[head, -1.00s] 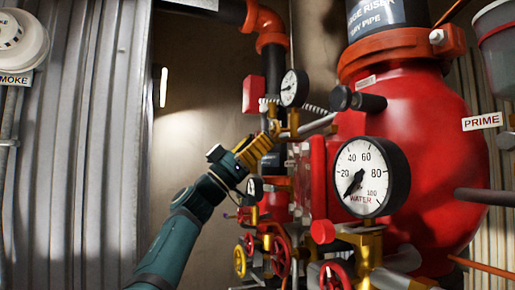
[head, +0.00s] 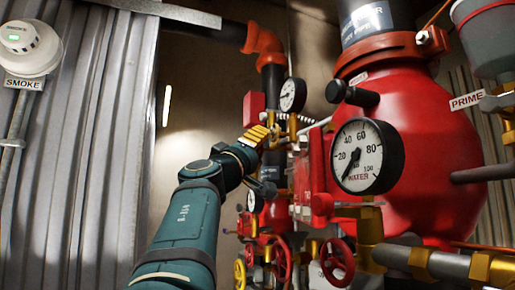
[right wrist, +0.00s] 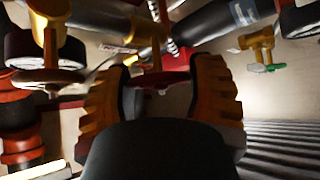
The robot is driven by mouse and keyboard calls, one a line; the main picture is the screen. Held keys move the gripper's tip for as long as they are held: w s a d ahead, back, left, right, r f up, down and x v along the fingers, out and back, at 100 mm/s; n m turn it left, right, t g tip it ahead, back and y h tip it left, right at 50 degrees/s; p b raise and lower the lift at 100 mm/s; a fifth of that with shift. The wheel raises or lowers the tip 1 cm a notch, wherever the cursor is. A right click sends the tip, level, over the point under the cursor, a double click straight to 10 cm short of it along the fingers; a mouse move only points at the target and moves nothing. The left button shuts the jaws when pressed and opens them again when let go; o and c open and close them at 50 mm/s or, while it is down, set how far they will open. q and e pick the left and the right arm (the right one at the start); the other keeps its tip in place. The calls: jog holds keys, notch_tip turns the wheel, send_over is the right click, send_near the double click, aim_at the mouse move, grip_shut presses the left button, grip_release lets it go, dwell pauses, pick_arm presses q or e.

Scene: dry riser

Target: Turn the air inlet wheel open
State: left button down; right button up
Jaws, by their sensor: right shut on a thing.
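My right gripper (head: 268,134), with yellow fingers, reaches up to the brass fittings just below the small upper gauge (head: 293,95). In the right wrist view its two ridged fingers (right wrist: 160,78) stand on either side of a small reddish part on a brass stem, which I take to be the air inlet wheel (right wrist: 152,82). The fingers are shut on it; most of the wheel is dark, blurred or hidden. In the head view the gripper and wrist cover the wheel. My left gripper is not in view.
A large WATER gauge (head: 366,156) and red vessel (head: 430,140) stand to the right.

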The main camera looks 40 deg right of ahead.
jog(key=n+y+p, duration=0.5)
jog(key=n, duration=0.1)
jog(key=shift+r+n+t, duration=0.15)
jog(key=shift+n+t, duration=0.15)
jog(key=shift+t, duration=0.1)
jog(key=shift+f+n+g+y+p, duration=0.2)
jog(key=shift+n+g+y+p, duration=0.3)
jog(key=shift+n+y+p, duration=0.5)
jog(key=o, duration=0.9)
jog(key=shift+a, duration=0.15)
jog(key=shift+v, duration=3.85)
